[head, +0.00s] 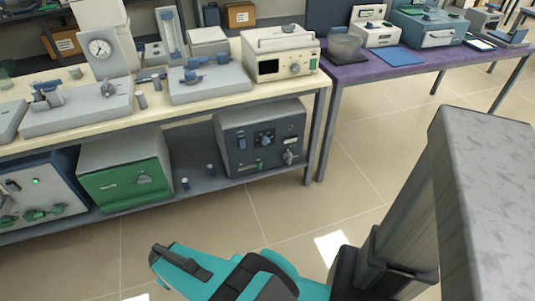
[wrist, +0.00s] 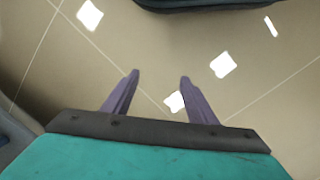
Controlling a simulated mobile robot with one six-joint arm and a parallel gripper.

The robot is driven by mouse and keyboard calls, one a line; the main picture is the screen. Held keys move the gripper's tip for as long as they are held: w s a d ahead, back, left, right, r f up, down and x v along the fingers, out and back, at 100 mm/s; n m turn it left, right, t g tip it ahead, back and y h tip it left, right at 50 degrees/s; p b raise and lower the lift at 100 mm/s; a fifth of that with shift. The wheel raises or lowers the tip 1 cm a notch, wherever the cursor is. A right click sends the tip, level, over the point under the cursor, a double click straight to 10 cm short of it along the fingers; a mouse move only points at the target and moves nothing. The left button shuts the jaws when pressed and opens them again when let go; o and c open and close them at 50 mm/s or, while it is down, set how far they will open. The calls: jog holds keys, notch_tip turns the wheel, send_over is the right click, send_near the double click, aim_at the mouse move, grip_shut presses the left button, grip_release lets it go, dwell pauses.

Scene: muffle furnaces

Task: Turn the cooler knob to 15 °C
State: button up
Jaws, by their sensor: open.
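My gripper (wrist: 159,76) is open and empty in the wrist view, its two purple fingers apart above bare floor. In the head view my teal arm is low at the front, well away from the benches, and the fingers cannot be made out. No unit is readably labelled as a cooler. A dark grey box (head: 236,160) on the lower shelf has a blue round knob (head: 264,140) on its front and a grey knob (head: 289,156) lower right. Dial markings are too small to read.
The cream bench (head: 150,112) carries several instruments, including a beige unit (head: 280,57) at its right end. A purple table (head: 420,62) with more devices stands at the back right. Tiled floor (head: 215,215) between me and the shelf is clear.

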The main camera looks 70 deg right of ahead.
jog(key=w+d+f+m+t+h+b, duration=0.1)
jog(key=w+d+t+h+b, duration=0.15)
jog(key=d, duration=0.65)
jog(key=w+d+f+m+t+h+b, duration=0.1)
jog(key=w+d+m+t+b, duration=0.2)
jog(key=d, duration=0.6)
jog(key=w+d+f+t+h+b, duration=0.1)
jog(key=w+d+b, duration=0.25)
jog(key=d, duration=0.65)
jog(key=d+r+m+t+h+b, duration=0.1)
jog(key=d+r+t+h+b, duration=0.2)
jog(key=d, duration=0.8)
jog(key=s+d+r+t+h+b, duration=0.1)
jog(key=s+d+r+h+b, duration=0.15)
jog(key=s+d, duration=0.2)
jog(key=s+d+r+m+t+h+b, duration=0.1)
jog(key=s+d+b, duration=0.2)
jog(key=d, duration=0.2)
jog(key=s+d+r+t+h+b, duration=0.1)
jog(key=s+d+b, duration=0.15)
jog(key=d, duration=0.25)
jog(key=s+d+r+n+t+h+b, duration=0.1)
jog(key=s+d+r+t+b, duration=0.1)
jog(key=s, duration=0.7)
jog(key=s+d+r+t+h+b, duration=0.2)
jog(key=s+d+r+b, duration=0.1)
jog(key=s, duration=0.6)
jog(key=shift+d+r+n+b, duration=0.2)
jog(key=shift+r+n+b, duration=0.2)
jog(key=shift+r+b, duration=0.35)
